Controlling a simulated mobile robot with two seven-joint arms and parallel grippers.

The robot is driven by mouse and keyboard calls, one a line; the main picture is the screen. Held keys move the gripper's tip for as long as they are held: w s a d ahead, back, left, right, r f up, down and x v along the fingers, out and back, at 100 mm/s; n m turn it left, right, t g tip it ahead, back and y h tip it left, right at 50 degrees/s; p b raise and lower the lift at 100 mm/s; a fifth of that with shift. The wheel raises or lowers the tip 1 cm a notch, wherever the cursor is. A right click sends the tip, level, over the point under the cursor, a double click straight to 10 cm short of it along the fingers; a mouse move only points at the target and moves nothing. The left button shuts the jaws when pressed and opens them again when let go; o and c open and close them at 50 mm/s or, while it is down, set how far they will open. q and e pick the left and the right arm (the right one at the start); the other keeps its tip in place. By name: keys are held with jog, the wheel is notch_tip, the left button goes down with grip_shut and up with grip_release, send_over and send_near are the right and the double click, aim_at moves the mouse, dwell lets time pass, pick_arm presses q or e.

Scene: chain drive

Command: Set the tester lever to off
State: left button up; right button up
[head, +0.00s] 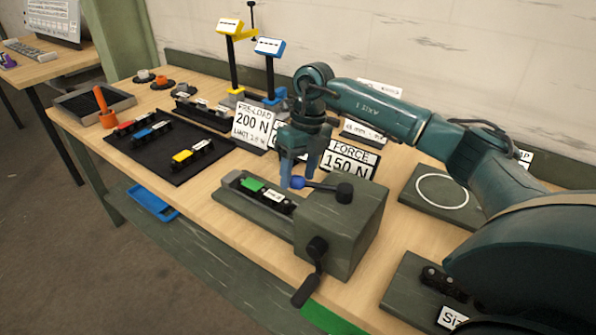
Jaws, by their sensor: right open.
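The tester (345,235) is a grey-green block on the bench with a long bed reaching to the left. On its top, a lever (322,187) runs from a black hub (344,192) leftward to a blue knob (297,182). A green block (252,184) and a small labelled dark part lie in the bed. My right gripper (298,178) points down, open, at the blue knob. Its fingers are close to the knob; I cannot tell whether they touch it. No off marking is legible on the tester. My left gripper is not in view.
A black crank (306,288) sticks out from the tester's front. Signs reading 200 N (254,124) and 150 N (347,162) stand behind. A black mat (145,163) with coloured parts lies left. A grey plate with a white ring (440,191) lies right, near my right arm.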

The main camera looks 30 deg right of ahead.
jog(key=shift+a+f, duration=0.1)
jog(key=shift+f, duration=0.25)
jog(key=shift+c, duration=0.3)
grip_shut()
